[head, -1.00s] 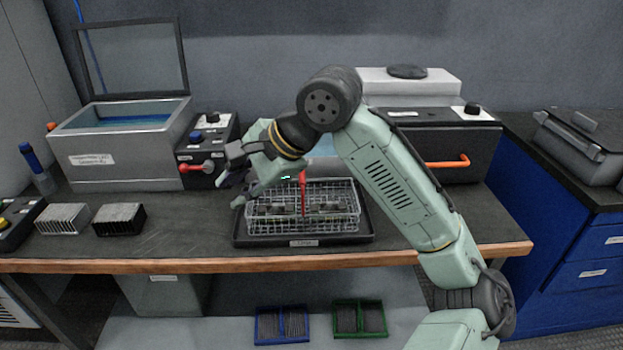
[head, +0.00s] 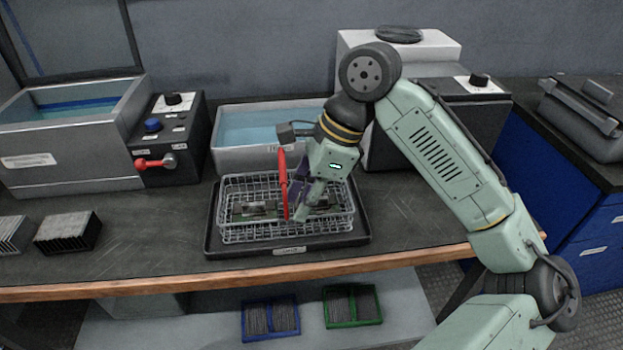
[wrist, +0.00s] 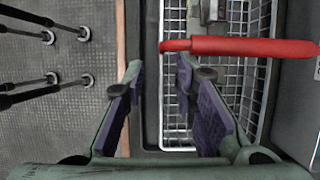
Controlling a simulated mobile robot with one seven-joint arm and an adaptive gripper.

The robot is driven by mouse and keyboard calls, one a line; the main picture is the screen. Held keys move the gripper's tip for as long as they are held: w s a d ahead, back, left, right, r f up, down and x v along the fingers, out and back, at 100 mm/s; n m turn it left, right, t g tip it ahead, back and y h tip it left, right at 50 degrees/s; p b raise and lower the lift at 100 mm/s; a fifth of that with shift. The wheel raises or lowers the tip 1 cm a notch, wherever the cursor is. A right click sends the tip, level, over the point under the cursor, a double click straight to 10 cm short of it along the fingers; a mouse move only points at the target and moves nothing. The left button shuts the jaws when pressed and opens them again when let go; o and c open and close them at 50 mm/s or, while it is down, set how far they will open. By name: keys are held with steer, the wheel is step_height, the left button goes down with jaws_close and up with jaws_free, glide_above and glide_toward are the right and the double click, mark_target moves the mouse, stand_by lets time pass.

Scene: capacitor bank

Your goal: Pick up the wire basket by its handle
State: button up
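The wire basket (head: 238,230) sits on a dark tray (head: 222,250) on the bench, with circuit boards inside. Its red handle (head: 283,186) stands upright over the middle of the basket. In the head view my gripper (head: 296,205) points down over the basket, close beside the handle on its right. In the wrist view the red handle (wrist: 250,47) lies beyond the fingertips, crossing the upper right. The basket (wrist: 255,95) also shows below the handle.
A basin of blue liquid (head: 262,128) stands right behind the basket. A control box with a red lever (head: 155,162) and a larger tank (head: 75,155) are at left. A finned heat sink (head: 68,232) lies at front left. Bench surface right of the tray is clear.

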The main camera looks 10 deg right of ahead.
mark_target(291, 220)
steer(key=shift+x, duration=2.8)
jaws_close()
steer(key=shift+w+r, duration=0.1)
step_height(291, 220, up, 10)
steer(key=p, duration=1.1)
